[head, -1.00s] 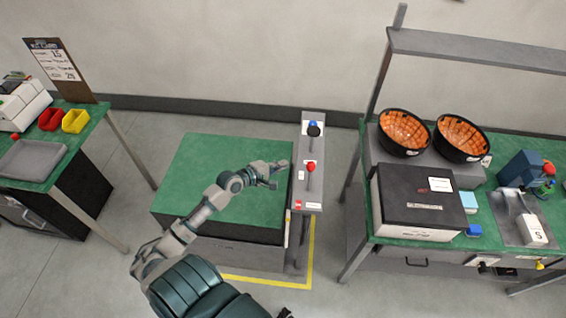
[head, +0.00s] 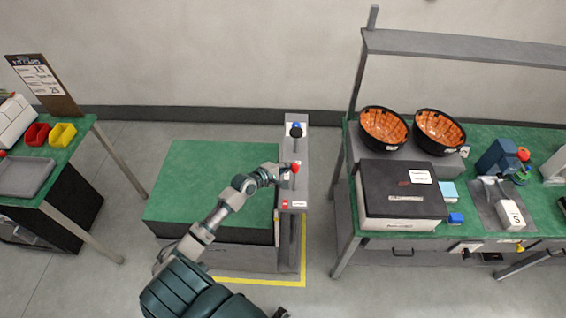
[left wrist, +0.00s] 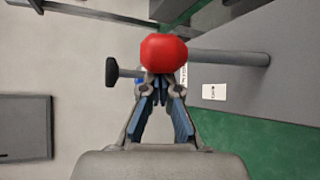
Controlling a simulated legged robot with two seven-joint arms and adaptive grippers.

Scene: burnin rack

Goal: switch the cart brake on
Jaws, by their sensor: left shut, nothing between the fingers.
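The cart (head: 210,180) has a green top and a grey control panel (head: 294,134) along its right side. A red-knobbed lever (head: 295,168) stands on the panel, and a black-knobbed lever (head: 296,131) stands farther back. My left gripper (head: 284,169) is beside the red knob, on its left. In the left wrist view the red knob (left wrist: 164,53) is right at the tips of my shut, empty left gripper (left wrist: 158,78). The black knob (left wrist: 112,72) shows to its left. I cannot tell whether the fingertips touch the red knob. My right gripper is not in view.
A green workbench (head: 400,235) with orange-lined bowls and a black-lidded box (head: 402,190) stands to the right. Another bench with red and yellow bins (head: 62,134) stands at the left. Yellow floor tape (head: 265,282) borders the cart.

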